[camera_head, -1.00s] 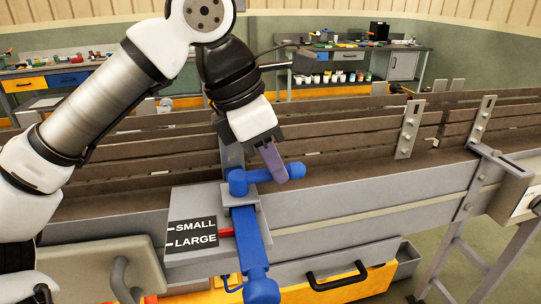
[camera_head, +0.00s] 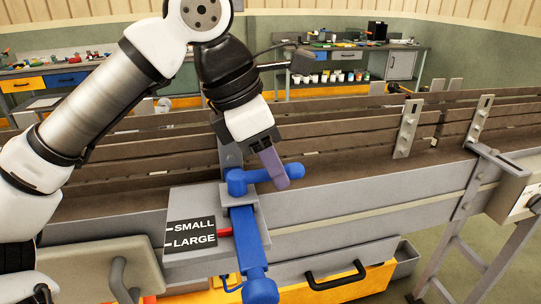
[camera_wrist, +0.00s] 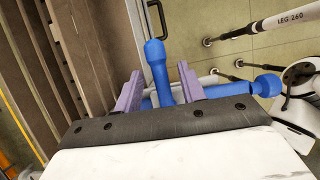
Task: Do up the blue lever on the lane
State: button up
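The blue lever (camera_head: 238,181) sits on a grey bracket on the lane's near side, its handle (camera_head: 296,171) pointing right. In the wrist view the rounded handle (camera_wrist: 156,62) lies between my two purple fingers, with gaps on both sides. My gripper (camera_head: 274,168) is open over the handle; only one finger shows clearly in the head view. A blue bar (camera_head: 247,242) slopes down below the lever to a rounded end, and it also shows in the wrist view (camera_wrist: 235,88). A red pointer (camera_head: 226,232) is beside the LARGE mark on the black SMALL/LARGE label (camera_head: 191,234).
The lane's brown guide rails (camera_head: 340,135) run behind the lever, with a grey bracket post (camera_head: 408,130) to the right. Below are a yellow drawer (camera_head: 345,280) with a black handle and a grey panel (camera_head: 85,265). Workbenches stand far back.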

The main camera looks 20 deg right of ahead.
jog(key=shift+r, duration=0.1)
jog(key=v, duration=1.3)
jog(key=shift+r+b, duration=0.3)
jog(key=shift+r, duration=0.05)
jog(key=shift+s, duration=0.1)
